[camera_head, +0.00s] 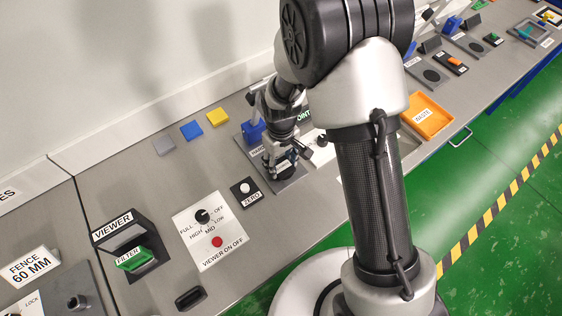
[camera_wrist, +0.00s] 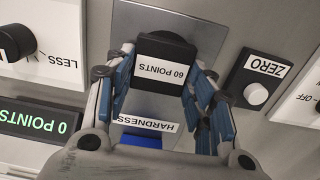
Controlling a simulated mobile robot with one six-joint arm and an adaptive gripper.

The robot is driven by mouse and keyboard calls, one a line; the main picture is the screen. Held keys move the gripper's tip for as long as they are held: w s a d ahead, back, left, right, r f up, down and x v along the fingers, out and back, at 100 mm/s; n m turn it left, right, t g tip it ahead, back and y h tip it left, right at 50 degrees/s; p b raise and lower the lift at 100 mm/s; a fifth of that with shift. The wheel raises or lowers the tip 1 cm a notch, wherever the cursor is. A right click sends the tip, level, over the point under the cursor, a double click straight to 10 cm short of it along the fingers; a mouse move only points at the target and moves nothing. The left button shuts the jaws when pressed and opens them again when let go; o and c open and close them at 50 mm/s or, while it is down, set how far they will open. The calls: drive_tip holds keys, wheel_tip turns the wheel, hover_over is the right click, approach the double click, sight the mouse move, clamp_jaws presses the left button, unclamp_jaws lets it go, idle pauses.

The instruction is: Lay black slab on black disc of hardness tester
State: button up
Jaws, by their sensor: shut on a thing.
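The black slab (camera_wrist: 160,50) carries a white "60 POINTS" label and sits between my fingers in the wrist view. My gripper (camera_wrist: 160,70) is shut on it, one blue-and-black finger at each side. In the head view my gripper (camera_head: 281,168) is low over the grey plate of the hardness tester (camera_head: 292,184). The tester also shows in the wrist view with its "HARDNESS" label (camera_wrist: 148,124) and a blue part (camera_wrist: 140,141).
The display (camera_wrist: 38,119) reads "0 POINTS". A ZERO button (camera_head: 245,188) stands beside the tester, near the viewer control panel (camera_head: 210,232). Grey, blue and yellow slabs (camera_head: 217,117) lie behind. An orange waste tray (camera_head: 428,117) is to the right.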

drive_tip(key=shift+f, duration=0.1)
drive_tip(key=o, duration=1.1)
wheel_tip(320, 180, up, 12)
drive_tip(key=p, duration=0.3)
drive_tip(key=shift+r, duration=0.25)
wheel_tip(320, 180, up, 7)
drive_tip(key=m, duration=0.1)
hover_over(281, 165)
drive_tip(key=s+d, duration=0.1)
drive_tip(key=d, duration=0.2)
drive_tip(key=s+d+r+m+t, duration=0.3)
drive_tip(key=s+d+r, duration=0.4)
drive_tip(key=s+r, duration=0.3)
drive_tip(key=s+d+r+m, duration=0.1)
drive_tip(key=s, duration=0.2)
drive_tip(key=s+d+r+m+t, duration=0.1)
drive_tip(key=s, duration=0.2)
drive_tip(key=s+d+r, duration=0.1)
drive_tip(key=s+r, duration=0.1)
drive_tip(key=s, duration=0.1)
drive_tip(key=shift+s+m+t, duration=0.1)
drive_tip(key=shift+m+t, duration=0.2)
drive_tip(key=shift+m, duration=0.1)
